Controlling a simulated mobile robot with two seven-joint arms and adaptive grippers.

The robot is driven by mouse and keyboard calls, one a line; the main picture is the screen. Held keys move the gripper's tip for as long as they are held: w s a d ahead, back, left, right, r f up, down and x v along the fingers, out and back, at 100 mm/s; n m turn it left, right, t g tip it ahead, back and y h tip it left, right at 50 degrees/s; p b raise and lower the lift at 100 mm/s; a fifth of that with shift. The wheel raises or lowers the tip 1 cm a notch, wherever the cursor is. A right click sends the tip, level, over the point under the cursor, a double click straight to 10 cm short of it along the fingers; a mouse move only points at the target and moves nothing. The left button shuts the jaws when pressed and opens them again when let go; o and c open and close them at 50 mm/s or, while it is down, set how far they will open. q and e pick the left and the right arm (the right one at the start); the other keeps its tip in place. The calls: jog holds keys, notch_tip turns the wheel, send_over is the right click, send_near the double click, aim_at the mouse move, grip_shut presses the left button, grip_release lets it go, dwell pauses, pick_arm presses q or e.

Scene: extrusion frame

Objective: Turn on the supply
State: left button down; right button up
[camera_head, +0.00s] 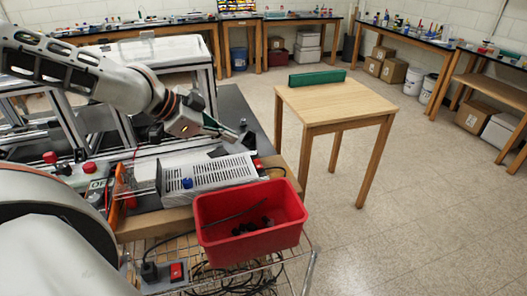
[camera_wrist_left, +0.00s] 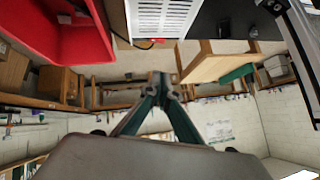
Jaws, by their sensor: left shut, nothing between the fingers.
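The supply (camera_head: 208,177), a silver box with a slotted cover, lies on the bench behind the red bin. A blue part (camera_head: 187,183) shows at its near side. Part of its slotted cover also shows at the top of the left wrist view (camera_wrist_left: 165,15). My left gripper (camera_head: 237,136) is above and behind the supply's right end, apart from it. Its fingertips (camera_wrist_left: 160,79) are together with nothing between them. I cannot make out a power switch on the supply. My right gripper is not in view.
A red bin (camera_head: 250,236) with small dark parts stands in front of the supply. A red-switched power strip (camera_head: 177,272) and cables lie at the lower left. Red buttons (camera_head: 90,168) sit left of the supply. A wooden table (camera_head: 335,101) stands at right, with open floor beyond.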

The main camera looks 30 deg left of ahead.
pick_arm(q)
jog(key=b, duration=0.3)
send_over(252, 163)
jog(key=s, duration=0.2)
jog(key=f, duration=0.6)
jog(key=shift+w+d+f, duration=0.2)
jog(key=shift+d+f, duration=0.05)
jog(key=shift+f, duration=0.05)
jog(key=f, duration=0.1)
jog(key=w+f+b, duration=0.1)
jog(key=shift+f, duration=0.35)
jog(key=shift+w+a+f, duration=0.2)
jog(key=shift+a+f, duration=0.05)
jog(key=shift+f, duration=0.4)
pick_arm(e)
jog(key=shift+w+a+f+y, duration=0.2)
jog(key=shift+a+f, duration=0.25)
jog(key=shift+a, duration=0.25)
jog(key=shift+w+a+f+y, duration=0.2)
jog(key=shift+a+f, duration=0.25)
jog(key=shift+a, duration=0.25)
